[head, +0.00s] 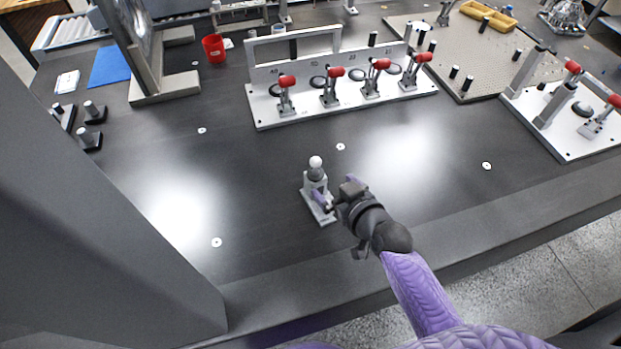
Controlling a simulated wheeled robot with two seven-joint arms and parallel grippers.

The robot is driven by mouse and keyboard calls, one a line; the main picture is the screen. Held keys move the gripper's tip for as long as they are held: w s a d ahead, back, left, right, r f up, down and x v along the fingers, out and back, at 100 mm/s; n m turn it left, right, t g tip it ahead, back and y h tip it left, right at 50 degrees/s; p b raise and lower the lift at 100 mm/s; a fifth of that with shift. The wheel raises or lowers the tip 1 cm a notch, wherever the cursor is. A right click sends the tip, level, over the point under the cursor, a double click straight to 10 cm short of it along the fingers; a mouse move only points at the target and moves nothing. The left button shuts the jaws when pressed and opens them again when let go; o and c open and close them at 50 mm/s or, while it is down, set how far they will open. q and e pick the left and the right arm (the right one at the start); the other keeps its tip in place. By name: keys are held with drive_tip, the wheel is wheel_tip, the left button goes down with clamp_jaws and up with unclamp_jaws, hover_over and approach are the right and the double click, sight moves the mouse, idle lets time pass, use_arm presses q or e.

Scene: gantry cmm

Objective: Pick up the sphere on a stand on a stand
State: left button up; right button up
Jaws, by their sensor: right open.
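The sphere on a stand (316,175) stands upright on the dark table, with a small white ball on top of a dark neck and a grey stand below. The stand has a flat grey base plate (325,219). My right gripper (324,198) is at the stand's front right, low beside its body, with its purple-tipped fingers open. The fingers partly cover the lower stand, and I cannot tell whether they touch it. My left gripper is not in view.
A white fixture plate (262,117) with several red-tipped clamps stands behind. Another clamp plate (567,147) is at the right. A red cup (214,48) and blue mat (109,66) are at the back left. A grey column fills the left foreground. The table around the stand is clear.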

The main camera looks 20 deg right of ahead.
sight(320, 181)
drive_tip(key=shift+w+a+f, duration=0.15)
drive_tip(key=shift+w+f, duration=0.35)
drive_tip(key=shift+w, duration=0.35)
drive_tip(key=w+f+b, duration=0.1)
drive_tip(key=w+a+f+b, duration=0.1)
drive_tip(key=w+b, duration=0.1)
drive_tip(key=w, duration=0.1)
drive_tip(key=shift+a+f, duration=0.4)
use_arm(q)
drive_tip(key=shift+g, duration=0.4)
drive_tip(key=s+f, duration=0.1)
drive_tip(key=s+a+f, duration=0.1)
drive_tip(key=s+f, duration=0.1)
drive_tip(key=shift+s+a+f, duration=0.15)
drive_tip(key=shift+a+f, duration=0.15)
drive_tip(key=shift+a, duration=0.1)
use_arm(e)
drive_tip(key=shift+w+r, duration=0.1)
drive_tip(key=shift+r, duration=0.05)
drive_tip(key=shift+c, duration=0.5)
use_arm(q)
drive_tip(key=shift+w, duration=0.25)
use_arm(e)
clamp_jaws()
